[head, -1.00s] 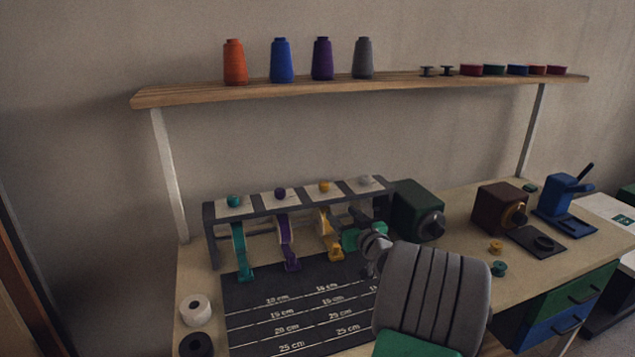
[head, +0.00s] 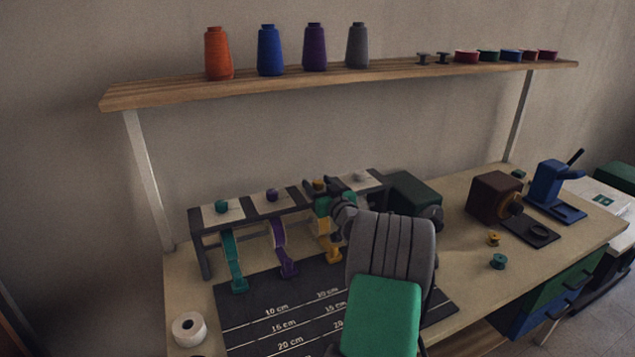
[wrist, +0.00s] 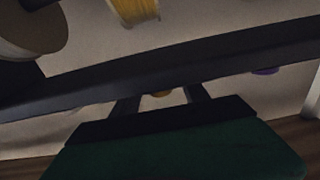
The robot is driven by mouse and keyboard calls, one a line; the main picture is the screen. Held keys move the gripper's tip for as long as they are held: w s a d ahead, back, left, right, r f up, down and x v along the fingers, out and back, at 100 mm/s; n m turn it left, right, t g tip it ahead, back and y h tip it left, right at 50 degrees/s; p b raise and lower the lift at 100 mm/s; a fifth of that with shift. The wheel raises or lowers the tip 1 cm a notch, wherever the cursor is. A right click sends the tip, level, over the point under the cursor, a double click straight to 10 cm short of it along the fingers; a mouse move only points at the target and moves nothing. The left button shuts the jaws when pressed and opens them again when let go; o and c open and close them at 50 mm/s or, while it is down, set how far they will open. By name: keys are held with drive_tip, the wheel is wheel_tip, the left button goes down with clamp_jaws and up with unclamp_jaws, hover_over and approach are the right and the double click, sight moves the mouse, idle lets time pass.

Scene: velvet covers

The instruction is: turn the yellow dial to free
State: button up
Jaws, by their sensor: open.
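The yellow dial (head: 319,184) is on top of the dark rack (head: 200,240), third from the left in a row with the teal dial (head: 222,206), the purple dial (head: 272,194) and the grey dial (head: 361,177). A yellow strap (head: 331,247) hangs below it. My gripper (head: 320,193) is at the yellow dial, its green body just in front and below. In the wrist view the open fingers (wrist: 161,100) have a small yellow part (wrist: 161,93) visible between them, mostly hidden. I cannot tell whether they touch it. The dial's marks cannot be read.
A dark green box (head: 412,195) stands right of the rack, close to my arm. A wooden shelf (head: 300,83) with several thread cones runs above. A black ruled mat (head: 245,305) lies in front. A brown machine (head: 490,195) stands farther right.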

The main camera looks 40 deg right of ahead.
drive_tip(key=shift+w, duration=0.15)
clamp_jaws()
idle(0.5)
